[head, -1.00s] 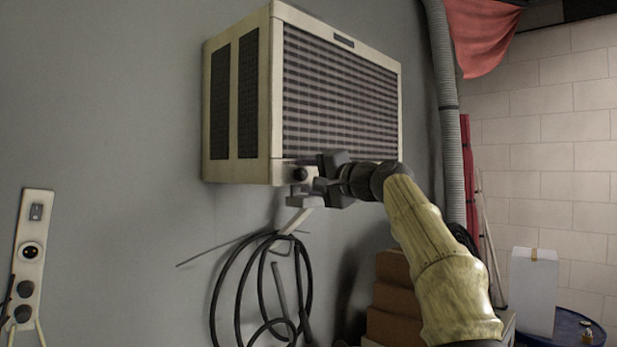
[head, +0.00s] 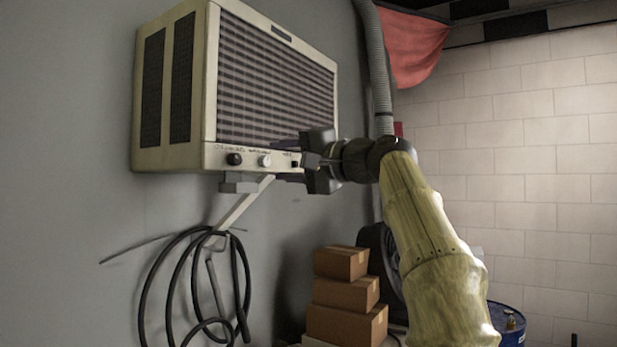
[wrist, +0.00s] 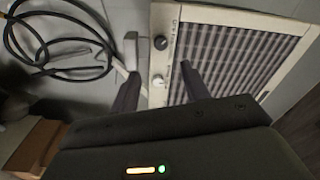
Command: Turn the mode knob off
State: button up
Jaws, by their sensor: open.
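A cream air conditioner (head: 208,158) is mounted on the grey wall. Its lower front strip carries a black knob (head: 234,159) and a white knob (head: 264,161) to its right; the printed labels are too small to read, so I cannot tell which is the mode knob. My gripper (head: 294,161) is open and empty, just right of the white knob in the head view. In the wrist view, the white knob (wrist: 157,81) shows between my two spread fingers, apart from them as far as I can see. The black knob (wrist: 161,43) lies beyond the fingertips there.
A bracket (head: 240,205) and coiled black cable (head: 150,285) hang below the unit. Stacked cardboard boxes (head: 345,295) and a blue drum (head: 512,325) stand lower right. A grey hose (head: 381,85) runs down the wall right of the unit.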

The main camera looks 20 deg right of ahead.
jog(key=b+v, duration=0.1)
jog(key=v, duration=0.4)
jog(key=shift+s, duration=0.2)
jog(key=w+a+f+g+h, duration=0.1)
jog(key=w+f+h, duration=0.15)
jog(key=f, duration=0.55)
jog(key=w+a+f+m+g+h, duration=0.15)
jog(key=w+f, duration=0.25)
jog(key=f, duration=0.5)
jog(key=w+a+f+g+h, duration=0.1)
jog(key=w+f+g, duration=0.15)
jog(key=f, duration=0.55)
jog(key=s+a+f+n+g+h, duration=0.1)
jog(key=s+f+g, duration=0.1)
jog(key=f, duration=0.8)
jog(key=s+a+f+n+g+h, duration=0.1)
jog(key=s+a+f+n, duration=0.15)
jog(key=f, duration=0.65)
jog(key=s+a+f+n+g+h, duration=0.2)
jog(key=s+f+n+g, duration=0.3)
jog(key=s+f, duration=1.6)
jog(key=shift+s+f+n+h, duration=0.25)
jog(key=shift+s+n+h, duration=0.2)
jog(key=shift+n, duration=0.15)
